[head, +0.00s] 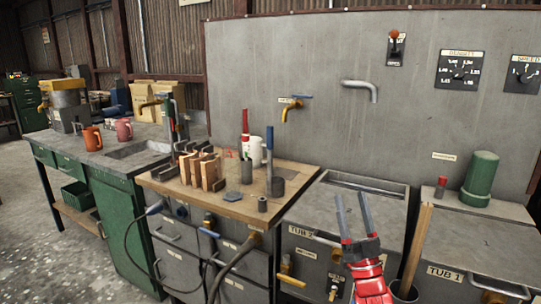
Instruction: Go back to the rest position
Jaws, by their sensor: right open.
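My right gripper (352,196) comes up from the bottom of the head view, right of the middle. Its two grey fingers stand apart and point up, with nothing between them. In the picture it overlaps the front of the grey tub marked TUB 2 (306,240). I cannot tell whether it touches the tub. My left gripper is not in view.
A wooden-topped bench (290,181) with wooden blocks, a white mug and small parts stands left of the gripper. TUB 1 (478,243) is at the right, with a wooden pole (418,240) beside it. A grey panel (340,125) with taps and dials stands behind.

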